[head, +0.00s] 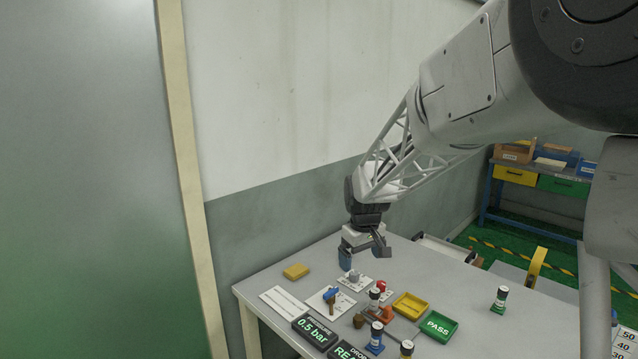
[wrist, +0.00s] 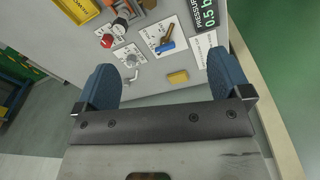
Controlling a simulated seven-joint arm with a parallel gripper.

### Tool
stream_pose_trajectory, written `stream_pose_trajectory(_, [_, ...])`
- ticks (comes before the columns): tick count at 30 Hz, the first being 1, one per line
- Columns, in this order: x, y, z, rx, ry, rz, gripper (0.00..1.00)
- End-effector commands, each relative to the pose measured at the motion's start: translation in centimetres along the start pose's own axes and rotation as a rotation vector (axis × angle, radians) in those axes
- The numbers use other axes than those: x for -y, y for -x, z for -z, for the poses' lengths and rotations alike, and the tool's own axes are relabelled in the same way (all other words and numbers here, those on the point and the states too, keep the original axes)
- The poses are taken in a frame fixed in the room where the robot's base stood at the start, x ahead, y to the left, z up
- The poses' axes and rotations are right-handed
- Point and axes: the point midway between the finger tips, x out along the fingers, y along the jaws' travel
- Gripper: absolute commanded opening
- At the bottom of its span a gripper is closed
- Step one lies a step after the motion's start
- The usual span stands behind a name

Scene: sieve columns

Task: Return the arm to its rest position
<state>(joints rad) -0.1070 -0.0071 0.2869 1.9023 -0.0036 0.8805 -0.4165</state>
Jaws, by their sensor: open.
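My gripper (head: 362,256) hangs over the far part of the grey table (head: 455,275), at the end of my outstretched arm. In the wrist view my gripper (wrist: 160,72) shows two blue-padded fingers spread wide apart with nothing between them. The yellow block (head: 296,271) lies on the table left of the gripper, and it also shows in the wrist view (wrist: 178,77) beyond the fingers. The gripper appears clear of the table and of everything on it.
Below stand a blue-handled valve (head: 331,295), a red knob (head: 381,286), a yellow tray (head: 411,306), a green PASS tray (head: 437,327), a pressure display (head: 315,331) and several capped columns, one alone at right (head: 500,299). A wall (head: 275,215) rises behind the table.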

Motion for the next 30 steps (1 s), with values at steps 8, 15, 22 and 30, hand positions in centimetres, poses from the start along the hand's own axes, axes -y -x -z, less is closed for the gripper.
stream_pose_trajectory(8, [1.5,4.2,-6.6,-0.025,-0.095,-0.013,0.96])
stream_pose_trajectory(15, [3.1,6.9,-12.3,-0.046,-0.176,-0.023,0.96])
stream_pose_trajectory(22, [4.8,8.7,-17.8,-0.067,-0.254,-0.031,0.96])
stream_pose_trajectory(30, [7.2,10.0,-24.2,-0.092,-0.346,-0.04,0.96])
